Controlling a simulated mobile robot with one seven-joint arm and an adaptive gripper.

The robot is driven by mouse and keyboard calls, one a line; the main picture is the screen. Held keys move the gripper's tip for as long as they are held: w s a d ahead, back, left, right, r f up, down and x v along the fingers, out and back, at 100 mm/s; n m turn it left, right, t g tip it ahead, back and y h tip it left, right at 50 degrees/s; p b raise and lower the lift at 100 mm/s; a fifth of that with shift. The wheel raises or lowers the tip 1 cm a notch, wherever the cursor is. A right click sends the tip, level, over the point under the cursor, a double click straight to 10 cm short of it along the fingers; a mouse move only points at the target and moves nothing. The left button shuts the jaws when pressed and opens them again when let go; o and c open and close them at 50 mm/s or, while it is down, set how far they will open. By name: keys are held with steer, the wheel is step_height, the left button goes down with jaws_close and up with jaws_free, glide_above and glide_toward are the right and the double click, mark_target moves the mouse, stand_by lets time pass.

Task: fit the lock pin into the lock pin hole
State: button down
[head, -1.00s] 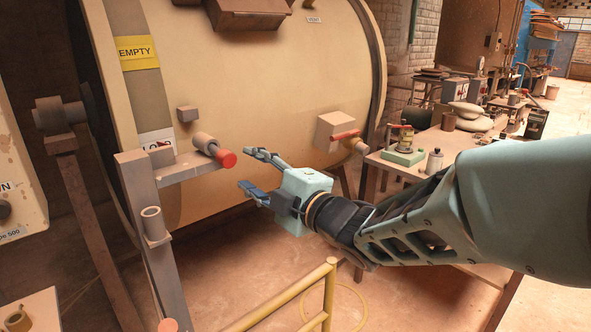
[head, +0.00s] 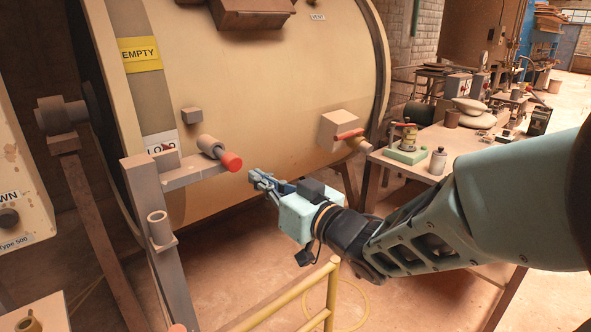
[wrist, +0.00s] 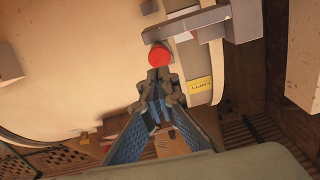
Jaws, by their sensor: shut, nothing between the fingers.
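A pin with a red round end (head: 231,161) and a grey collar (head: 209,145) lies at the bracket arm on the drum's front; it looks like the lock pin. How deep it sits in a hole cannot be told. My gripper (head: 257,178) is shut and empty, just right of and slightly below the red end. In the wrist view the red end (wrist: 159,55) is just beyond my closed fingertips (wrist: 160,78); whether they touch is unclear. The lock pin hole itself is not clearly visible.
A yellow rail (head: 285,297) stands below my gripper. The large cream drum (head: 255,85) is behind. A workbench (head: 455,140) with tools stands at right.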

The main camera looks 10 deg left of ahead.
mark_target(236, 166)
steer(key=shift+w+a+f+m, duration=0.1)
steer(key=shift+w+a+m, duration=0.35)
steer(key=shift+m, duration=1.2)
steer(key=shift+w+a+f+m, duration=0.1)
steer(key=shift+w+a+m, duration=0.35)
steer(key=shift+m, duration=1.15)
steer(key=shift+w+a+f+m, duration=0.1)
steer(key=shift+w+a+m, duration=0.35)
steer(key=shift+m, duration=1.2)
steer(key=shift+x, duration=1)
steer(key=shift+x, duration=2.85)
steer(key=shift+s+r, duration=0.15)
steer(key=shift+s, duration=0.05)
